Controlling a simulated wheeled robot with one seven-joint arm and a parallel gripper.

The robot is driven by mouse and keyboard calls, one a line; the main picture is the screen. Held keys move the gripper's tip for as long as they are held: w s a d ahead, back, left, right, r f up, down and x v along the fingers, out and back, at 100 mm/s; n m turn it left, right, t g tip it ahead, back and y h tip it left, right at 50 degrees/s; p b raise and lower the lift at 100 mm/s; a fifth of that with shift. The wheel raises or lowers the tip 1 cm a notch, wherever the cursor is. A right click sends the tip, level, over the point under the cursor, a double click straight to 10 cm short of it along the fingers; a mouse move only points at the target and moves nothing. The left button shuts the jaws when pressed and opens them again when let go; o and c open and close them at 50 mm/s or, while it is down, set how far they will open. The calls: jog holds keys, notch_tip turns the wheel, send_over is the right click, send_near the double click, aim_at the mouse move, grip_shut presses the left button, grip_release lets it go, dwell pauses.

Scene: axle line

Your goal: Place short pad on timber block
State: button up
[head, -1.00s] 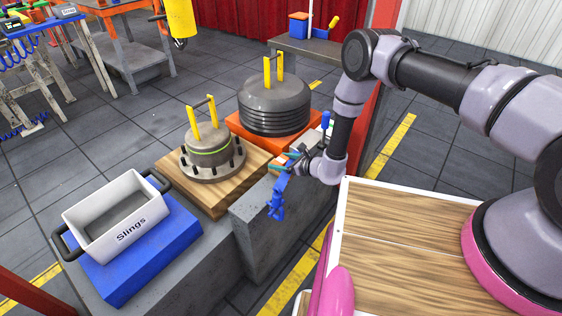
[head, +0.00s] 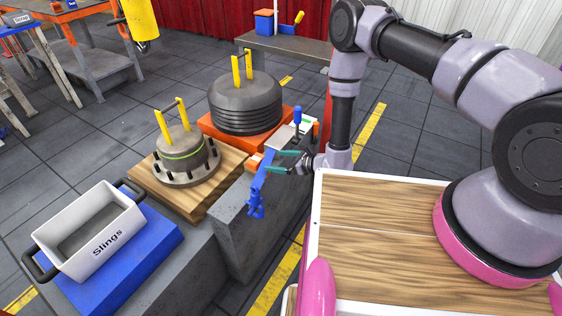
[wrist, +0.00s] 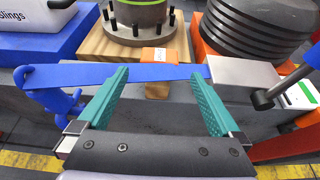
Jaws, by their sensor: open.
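A small orange piece with a white label (wrist: 158,55), which may be the short pad, lies just beyond a blue bar; it also shows in the head view (head: 254,162). A tan wooden piece (wrist: 157,90) shows below the bar, in line with it; I cannot tell whether they join. A broad timber block (head: 213,190) lies under the flanged grey part with yellow handles. My gripper (wrist: 160,72) is open and empty, its teal fingers apart on either side of the orange piece and short of it. It also shows in the head view (head: 272,161).
The blue bar (wrist: 75,75) crosses in front of the fingertips, along the grey wall (head: 245,225). A grey plate and lever stand to its right. A white Slings bin (head: 90,232) sits on a blue slab at left; a dark stacked weight (head: 245,103) stands behind.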

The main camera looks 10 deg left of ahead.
jog(key=shift+s+d+r, duration=0.25)
jog(key=shift+d, duration=0.35)
jog(key=shift+r, duration=0.1)
jog(key=w+r+n+g+y, duration=0.1)
jog(key=w+r+n+g, duration=0.2)
jog(key=r, duration=1.2)
jog(key=w+r+n+g+y, duration=0.1)
jog(key=r+n+g, duration=0.3)
jog(key=r, duration=1.2)
jog(key=s+d+r+n+h, duration=0.1)
jog(key=s+d+r+n, duration=0.2)
jog(key=r, duration=0.4)
jog(key=s+d+r+n+h, duration=0.1)
jog(key=d+r+n, duration=0.35)
jog(key=r, duration=0.25)
jog(key=s+d+r+n+t+h, duration=0.1)
jog(key=s+d+r+t+h, duration=0.2)
jog(key=d, duration=0.6)
jog(key=s+d+r+n+t+h, duration=0.1)
jog(key=s+d+r+t+h, duration=0.2)
jog(key=s+d+r, duration=0.3)
jog(key=s+d+r+n+t+h, duration=0.2)
jog(key=s+d+r+h, duration=0.2)
jog(key=d, duration=0.9)
notch_tip(320, 180, up, 2)
jog(key=shift+s+r+t+h, duration=0.3)
jog(key=shift+s+t, duration=0.1)
jog(key=shift+s, duration=0.3)
jog(key=shift+d, duration=0.1)
